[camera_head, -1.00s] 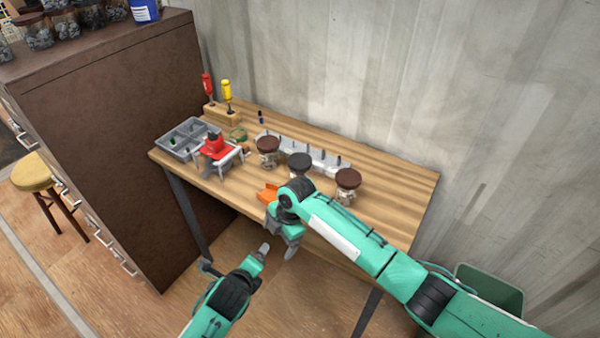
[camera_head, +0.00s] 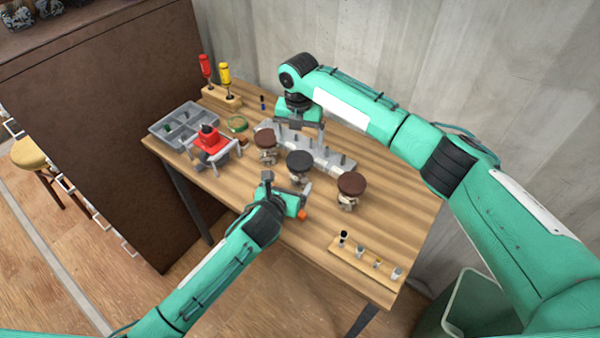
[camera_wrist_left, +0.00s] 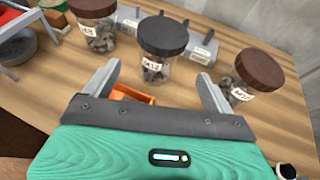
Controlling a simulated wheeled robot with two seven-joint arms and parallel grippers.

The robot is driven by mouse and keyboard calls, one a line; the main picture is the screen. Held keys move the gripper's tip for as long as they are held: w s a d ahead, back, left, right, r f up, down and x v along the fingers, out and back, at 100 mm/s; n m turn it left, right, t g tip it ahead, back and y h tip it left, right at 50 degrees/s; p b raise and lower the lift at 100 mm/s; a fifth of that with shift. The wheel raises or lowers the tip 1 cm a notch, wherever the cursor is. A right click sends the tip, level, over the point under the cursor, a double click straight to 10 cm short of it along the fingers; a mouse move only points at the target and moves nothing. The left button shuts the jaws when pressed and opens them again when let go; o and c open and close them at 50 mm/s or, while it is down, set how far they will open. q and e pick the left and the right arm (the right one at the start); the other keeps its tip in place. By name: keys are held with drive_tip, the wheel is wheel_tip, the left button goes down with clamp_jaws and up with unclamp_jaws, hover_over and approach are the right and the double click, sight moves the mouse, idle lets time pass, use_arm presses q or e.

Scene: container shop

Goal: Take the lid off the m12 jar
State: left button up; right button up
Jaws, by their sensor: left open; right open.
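The m12 jar is a clear jar with a black lid (camera_head: 300,160), the middle one of three jars on the table. In the left wrist view its lid (camera_wrist_left: 163,35) is on top, and its label (camera_wrist_left: 152,65) seems to read M12. Dark small parts show inside. My left gripper (camera_head: 287,183) is open and empty at the front of this jar; in the left wrist view its fingers (camera_wrist_left: 160,85) point toward the jar, apart from it. My right gripper (camera_head: 300,124) is open over the grey rack behind the jars; its fingertips are partly hard to make out.
Brown-lidded jars stand left (camera_head: 265,140) and right (camera_head: 351,185) of the m12 jar. The grey rack (camera_head: 335,160) with pegs is behind. A red clamp-like device (camera_head: 210,142) and grey bin (camera_head: 165,127) are at left. An orange piece (camera_wrist_left: 130,93) lies near my left gripper. A wooden strip (camera_head: 350,260) is at front right.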

sight(300, 168)
use_arm(q)
drive_tip(key=x, duration=1)
drive_tip(key=shift+w+f, duration=0.2)
use_arm(e)
drive_tip(key=shift+w+d+f, duration=0.1)
drive_tip(key=shift+w+f, duration=0.05)
drive_tip(key=shift+w, duration=0.05)
drive_tip(key=shift+s, duration=0.1)
